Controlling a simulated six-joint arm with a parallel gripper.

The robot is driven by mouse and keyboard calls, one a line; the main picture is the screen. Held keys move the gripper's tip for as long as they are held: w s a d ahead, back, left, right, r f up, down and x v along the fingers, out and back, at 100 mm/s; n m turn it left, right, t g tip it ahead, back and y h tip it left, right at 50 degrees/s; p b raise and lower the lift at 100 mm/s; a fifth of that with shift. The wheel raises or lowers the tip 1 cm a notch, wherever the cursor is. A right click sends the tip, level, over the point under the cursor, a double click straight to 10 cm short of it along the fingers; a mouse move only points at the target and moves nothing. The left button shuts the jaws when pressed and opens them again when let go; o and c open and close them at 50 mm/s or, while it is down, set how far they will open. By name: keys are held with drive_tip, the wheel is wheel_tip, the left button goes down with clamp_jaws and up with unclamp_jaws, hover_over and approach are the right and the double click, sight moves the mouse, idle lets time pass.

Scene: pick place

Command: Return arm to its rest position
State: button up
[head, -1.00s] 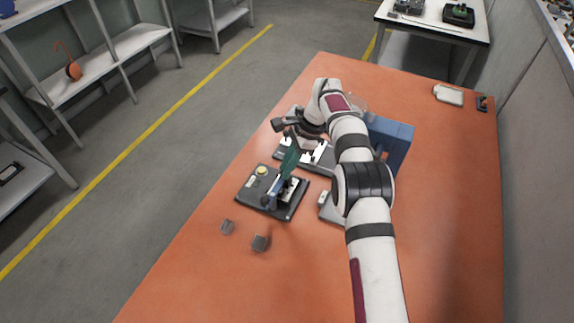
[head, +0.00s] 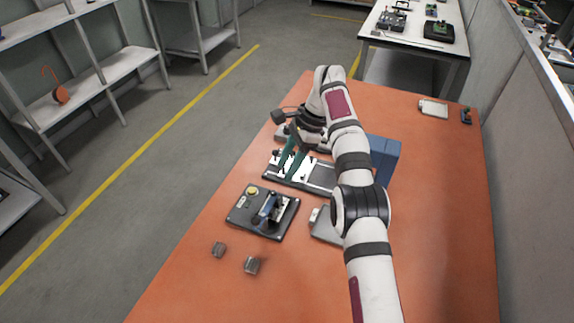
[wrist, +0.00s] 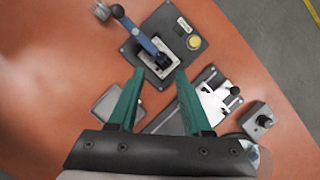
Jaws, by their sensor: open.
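My gripper (head: 290,164) has two green fingers and hangs over the middle of the orange table, above a dark plate with white parts (head: 316,175). In the wrist view my gripper (wrist: 160,82) has its fingers spread apart with nothing between them. A dark panel with a blue lever and a yellow button (head: 240,212) lies nearer the camera; the same lever panel (wrist: 190,20) lies beyond the fingertips in the wrist view. My arm reaches in from the bottom right of the head view and hides part of the table.
A blue block (head: 385,158) stands just right of my arm. Two small grey blocks (head: 252,265) lie at the front left. A grey box (head: 325,226) sits beside my arm. The table's right side is largely clear. A white workbench (head: 420,35) and shelves (head: 80,90) stand apart.

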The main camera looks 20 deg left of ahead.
idle(0.3)
drive_tip(key=s+d+r+n+t, duration=0.1)
drive_tip(key=s+d+r, duration=0.4)
drive_tip(key=d+r, duration=0.3)
drive_tip(key=s+d+r+n+t, duration=0.1)
drive_tip(key=s+d+r, duration=0.5)
drive_tip(key=d, duration=0.4)
drive_tip(key=s+d+f, duration=0.2)
drive_tip(key=s+d, duration=0.1)
drive_tip(key=s, duration=0.4)
drive_tip(key=s+d+f+n+h, duration=0.1)
drive_tip(key=s+d+f, duration=0.2)
drive_tip(key=s, duration=0.5)
drive_tip(key=s+d+f+n, duration=0.1)
drive_tip(key=s+d+f, duration=0.1)
drive_tip(key=s, duration=0.5)
drive_tip(key=shift+s+d+f+t+h, duration=0.15)
drive_tip(key=shift+s+d+t+h, duration=0.25)
drive_tip(key=shift+d, duration=0.15)
drive_tip(key=shift+o, duration=0.3)
drive_tip(key=shift+w, duration=0.1)
